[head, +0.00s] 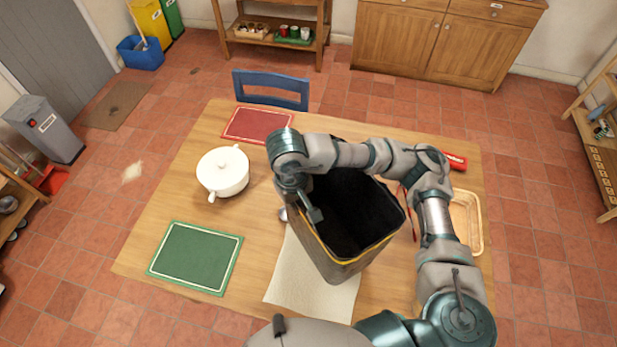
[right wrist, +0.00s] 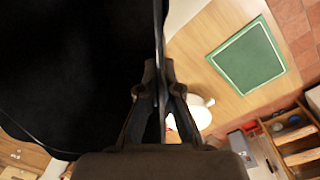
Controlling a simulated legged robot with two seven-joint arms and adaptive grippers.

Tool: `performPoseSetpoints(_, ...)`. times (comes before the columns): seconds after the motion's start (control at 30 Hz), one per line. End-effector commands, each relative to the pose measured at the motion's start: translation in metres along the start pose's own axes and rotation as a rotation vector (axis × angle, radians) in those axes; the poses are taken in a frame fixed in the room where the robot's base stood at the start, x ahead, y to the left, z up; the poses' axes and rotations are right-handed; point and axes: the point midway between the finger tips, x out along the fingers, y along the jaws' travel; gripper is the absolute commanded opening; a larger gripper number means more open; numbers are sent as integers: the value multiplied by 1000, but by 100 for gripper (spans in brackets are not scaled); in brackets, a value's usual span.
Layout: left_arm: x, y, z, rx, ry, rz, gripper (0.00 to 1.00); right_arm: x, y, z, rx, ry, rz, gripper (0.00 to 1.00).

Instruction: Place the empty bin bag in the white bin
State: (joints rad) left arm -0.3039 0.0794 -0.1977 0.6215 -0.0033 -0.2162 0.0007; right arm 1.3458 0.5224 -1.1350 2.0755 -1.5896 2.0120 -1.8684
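The bin bag (head: 365,215) is a dark, box-shaped open bag with a yellow line along its rim. It appears upright above the dining table, and I cannot tell whether it touches it. My right gripper (head: 314,208) reaches over the bag and pinches its left rim. In the right wrist view the fingers (right wrist: 160,85) close on the thin edge of the black bag (right wrist: 75,75), which fills the left side. My left gripper is not in view.
The wooden table (head: 190,180) holds a white lidded pot (head: 222,172), a green placemat (head: 195,257), a red placemat (head: 258,125), a cream cloth (head: 290,280) and a basket (head: 466,222). A blue chair (head: 270,88) stands behind. Tiled floor is open at left.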

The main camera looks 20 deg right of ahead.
Motion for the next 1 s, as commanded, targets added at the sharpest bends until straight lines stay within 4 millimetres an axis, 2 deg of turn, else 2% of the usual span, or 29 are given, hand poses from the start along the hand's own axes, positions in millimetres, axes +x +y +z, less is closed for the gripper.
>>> performPoseSetpoints(0.03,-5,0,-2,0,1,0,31,0,11,-12,10,-5,0,0)
performPoseSetpoints(0.2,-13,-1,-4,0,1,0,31,6,43,-52,8,-6,-2,0)
performPoseSetpoints(0.4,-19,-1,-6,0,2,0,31,11,69,-85,3,-3,-2,0)
performPoseSetpoints(0.57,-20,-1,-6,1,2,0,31,15,76,-92,0,-3,0,0)
performPoseSetpoints(0.83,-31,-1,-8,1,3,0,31,46,74,-93,-1,-5,-1,0)
performPoseSetpoints(1.0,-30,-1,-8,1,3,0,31,49,74,-93,-1,-2,0,0)
